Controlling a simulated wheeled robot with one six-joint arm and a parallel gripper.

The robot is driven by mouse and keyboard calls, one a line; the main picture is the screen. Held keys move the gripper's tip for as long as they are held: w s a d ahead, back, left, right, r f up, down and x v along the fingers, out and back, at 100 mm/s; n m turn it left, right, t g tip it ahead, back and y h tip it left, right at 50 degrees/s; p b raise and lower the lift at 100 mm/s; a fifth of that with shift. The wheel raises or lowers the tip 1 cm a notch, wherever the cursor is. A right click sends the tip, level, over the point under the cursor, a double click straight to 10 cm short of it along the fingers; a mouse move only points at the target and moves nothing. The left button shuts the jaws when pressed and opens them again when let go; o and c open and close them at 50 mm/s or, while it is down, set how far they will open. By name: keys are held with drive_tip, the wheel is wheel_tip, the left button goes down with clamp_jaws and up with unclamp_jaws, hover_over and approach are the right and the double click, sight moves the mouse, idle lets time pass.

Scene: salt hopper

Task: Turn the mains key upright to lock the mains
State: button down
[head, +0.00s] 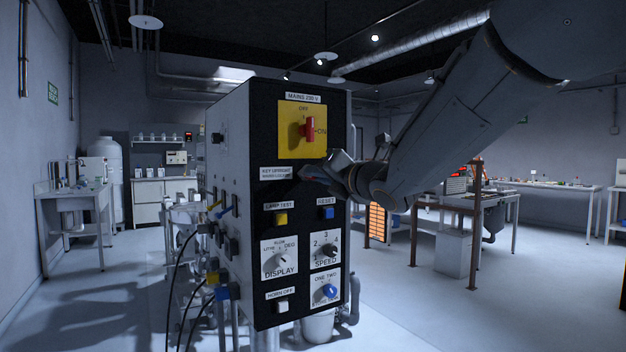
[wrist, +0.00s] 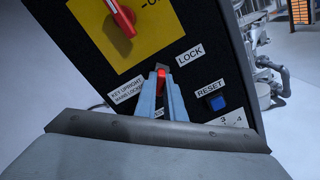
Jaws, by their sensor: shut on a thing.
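The mains key (wrist: 161,77) is a small red piece on the black panel front, below the yellow mains plate and left of the LOCK label (wrist: 189,55). My gripper (wrist: 161,74) is shut on it, with one grey finger on each side. The fingers hide much of the key, and I cannot tell its exact angle. In the head view my gripper (head: 314,172) reaches the panel from the right and hides the key. The key label (head: 276,173), reading KEY UPRIGHT, is left of it.
The red mains switch (head: 308,129) sits on a yellow plate (head: 289,146) above my gripper. The yellow lamp test button (head: 281,219), blue reset button (head: 326,212) and several knobs lie below. Cables hang from the cabinet's left side. Open floor (head: 420,310) lies to the right.

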drive_tip(key=shift+f+n+b, duration=0.1)
drive_tip(key=shift+n+b, duration=2.5)
drive_tip(key=shift+b, duration=1.35)
drive_tip(key=shift+n+b, duration=2.3)
drive_tip(key=shift+b, duration=0.55)
drive_tip(key=c, duration=1.8)
unclamp_jaws()
drive_tip(key=shift+o, duration=0.2)
